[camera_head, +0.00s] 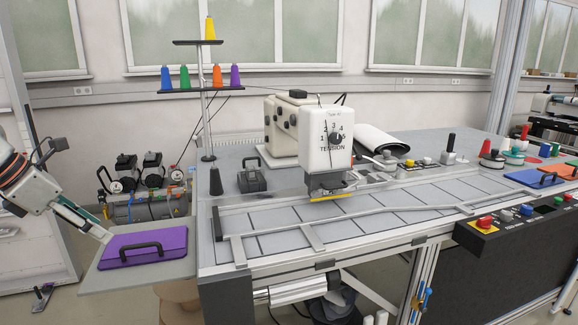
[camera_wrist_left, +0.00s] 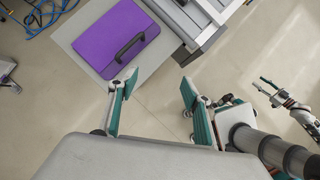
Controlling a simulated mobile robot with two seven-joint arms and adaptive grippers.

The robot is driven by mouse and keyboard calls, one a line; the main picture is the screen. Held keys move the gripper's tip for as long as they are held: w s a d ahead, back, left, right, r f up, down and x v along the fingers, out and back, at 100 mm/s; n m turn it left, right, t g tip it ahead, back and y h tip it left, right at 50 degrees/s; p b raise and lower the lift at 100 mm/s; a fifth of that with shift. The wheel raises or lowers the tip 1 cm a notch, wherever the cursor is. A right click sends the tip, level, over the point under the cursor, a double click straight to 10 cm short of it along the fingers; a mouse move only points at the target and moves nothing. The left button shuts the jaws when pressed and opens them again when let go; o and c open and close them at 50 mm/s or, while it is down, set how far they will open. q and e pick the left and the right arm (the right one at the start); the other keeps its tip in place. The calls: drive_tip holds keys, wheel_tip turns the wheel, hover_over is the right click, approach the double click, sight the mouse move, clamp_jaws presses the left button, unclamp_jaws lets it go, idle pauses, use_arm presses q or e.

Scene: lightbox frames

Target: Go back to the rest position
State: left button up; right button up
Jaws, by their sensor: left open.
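My left gripper (camera_head: 100,232) reaches in from the left, beside the left edge of the purple panel with a black handle (camera_head: 144,248). In the left wrist view the left gripper (camera_wrist_left: 158,76) has its two teal-lined fingers wide apart with nothing between them. The purple panel (camera_wrist_left: 112,38) lies flat beyond the fingers there, its handle free. In the wrist view, a second gripper (camera_wrist_left: 268,92), seemingly my right one, is small at the right. Its jaw state is unclear.
The panel lies on a grey side shelf (camera_head: 100,285) beside the worktable (camera_head: 225,252). A sewing-type machine head (camera_head: 325,140) stands on the table, with a thread stand (camera_head: 207,125) behind. A black control box (camera_head: 520,222) is at the right. Open floor shows below the fingers in the wrist view.

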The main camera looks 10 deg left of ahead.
use_arm(q)
drive_tip(key=w+d+f+n+t+h, duration=0.1)
drive_tip(key=d+f+n+t+h, duration=0.1)
drive_tip(key=d+f+n+h, duration=0.35)
drive_tip(key=w+d+f+n+t+h, duration=0.1)
drive_tip(key=d+f+n+h, duration=0.1)
drive_tip(key=d+f, duration=0.65)
drive_tip(key=w+d+f+n+t+h, duration=0.1)
drive_tip(key=d+f+n+t+h, duration=0.2)
drive_tip(key=d, duration=0.8)
drive_tip(key=s+f+n+t+y, duration=0.4)
drive_tip(key=f+n+y, duration=0.3)
drive_tip(key=f+n, duration=0.9)
drive_tip(key=s+d+f+n+g+y, duration=0.4)
drive_tip(key=s+f+n, duration=0.6)
drive_tip(key=s+f, duration=0.4)
drive_tip(key=shift+s+d+f+n+g, duration=0.25)
drive_tip(key=shift+d+f+n+g, duration=0.1)
drive_tip(key=shift+d+f+g, duration=0.3)
drive_tip(key=shift+r, duration=0.1)
